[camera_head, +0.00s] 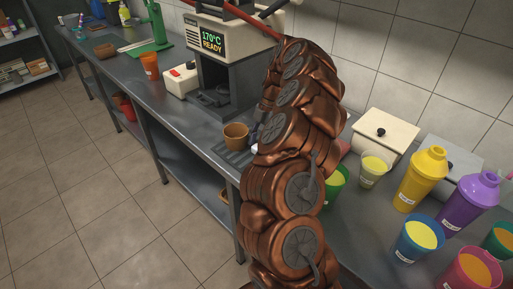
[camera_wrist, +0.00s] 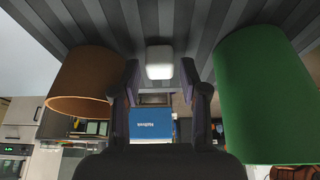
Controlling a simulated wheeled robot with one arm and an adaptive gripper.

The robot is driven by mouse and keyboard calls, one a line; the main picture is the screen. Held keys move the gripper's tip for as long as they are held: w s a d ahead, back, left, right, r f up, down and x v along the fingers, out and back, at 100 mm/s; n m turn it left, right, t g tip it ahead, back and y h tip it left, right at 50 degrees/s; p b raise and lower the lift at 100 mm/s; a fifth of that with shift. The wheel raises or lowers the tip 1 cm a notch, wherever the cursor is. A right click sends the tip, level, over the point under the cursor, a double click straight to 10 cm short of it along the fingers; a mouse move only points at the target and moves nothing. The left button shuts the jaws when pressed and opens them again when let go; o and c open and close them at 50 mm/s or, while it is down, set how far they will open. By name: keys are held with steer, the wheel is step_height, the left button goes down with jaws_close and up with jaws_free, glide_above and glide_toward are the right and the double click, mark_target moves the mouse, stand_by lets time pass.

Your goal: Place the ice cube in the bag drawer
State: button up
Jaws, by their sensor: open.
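A small white ice cube (camera_wrist: 159,60) lies on the grey ribbed surface in the wrist view, which looks upside down. It sits beyond my fingertips, roughly centred between them. My gripper (camera_wrist: 160,84) is open, with a dark finger on each side and nothing held between them. In the head view, my arm hides most of the gripper, and a small white patch (camera_head: 254,149) beside the arm is probably the cube. I cannot make out a bag drawer with certainty in either view.
A brown cup (camera_wrist: 88,85) and a green cup (camera_wrist: 262,95) stand close on either side of my gripper. The press (camera_head: 225,60) stands behind. Cream box (camera_head: 385,130), yellow shaker (camera_head: 421,180), purple shaker (camera_head: 467,205) and several cups crowd the counter's right. The floor at left is clear.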

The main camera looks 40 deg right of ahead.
steer(key=shift+a+f, duration=0.25)
steer(key=shift+f, duration=0.35)
steer(key=c, duration=0.7)
